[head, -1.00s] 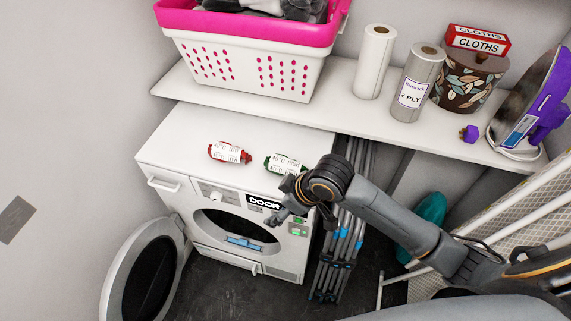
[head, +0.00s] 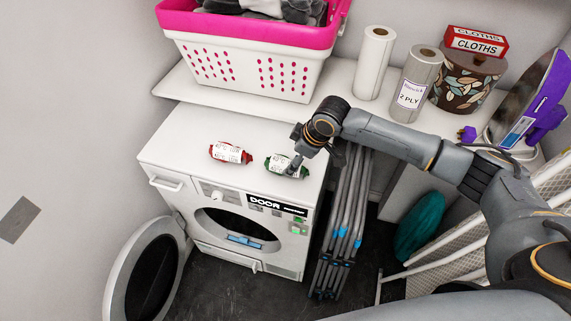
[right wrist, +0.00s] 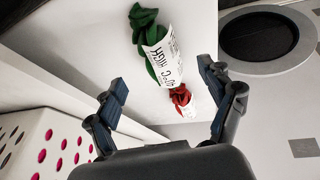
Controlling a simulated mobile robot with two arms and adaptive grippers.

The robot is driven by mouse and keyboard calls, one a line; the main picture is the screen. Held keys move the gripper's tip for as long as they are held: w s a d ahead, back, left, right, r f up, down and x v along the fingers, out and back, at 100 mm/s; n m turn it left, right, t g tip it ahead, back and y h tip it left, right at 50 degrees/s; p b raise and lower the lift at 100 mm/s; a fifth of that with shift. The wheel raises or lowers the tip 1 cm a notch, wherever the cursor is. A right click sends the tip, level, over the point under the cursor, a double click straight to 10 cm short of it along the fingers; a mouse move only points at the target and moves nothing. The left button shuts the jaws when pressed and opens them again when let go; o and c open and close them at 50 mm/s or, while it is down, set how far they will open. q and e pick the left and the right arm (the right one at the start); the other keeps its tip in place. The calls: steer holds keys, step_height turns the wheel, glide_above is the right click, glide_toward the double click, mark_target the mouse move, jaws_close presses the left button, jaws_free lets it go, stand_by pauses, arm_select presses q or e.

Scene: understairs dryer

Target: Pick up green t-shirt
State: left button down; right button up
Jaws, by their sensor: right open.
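The green t-shirt (head: 279,164) is a rolled bundle in a white paper band, lying on top of the white dryer (head: 190,130). In the right wrist view the green t-shirt (right wrist: 146,45) lies beyond the fingertips, its band printed "40°C HIGH". My right gripper (head: 294,165) is over the right end of the bundle in the head view and covers part of it. In the right wrist view my right gripper (right wrist: 165,88) is open, with nothing between its fingers. A similar red bundle (head: 231,153) lies to the left; it also shows in the right wrist view (right wrist: 181,95). My left gripper is not seen.
A pink and white basket (head: 245,65) stands on the shelf behind the dryer. Paper rolls (head: 375,65), a cloths box (head: 477,40) and an iron (head: 530,105) are farther right. The dryer's round door (head: 150,275) hangs open at the front left.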

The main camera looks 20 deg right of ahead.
mark_target(287, 165)
steer(key=shift+p+x, duration=0.4)
steer(key=shift+x, duration=0.5)
steer(key=p+x, duration=0.1)
steer(key=x, duration=0.3)
steer(key=shift+f, duration=0.2)
steer(key=c, duration=1.3)
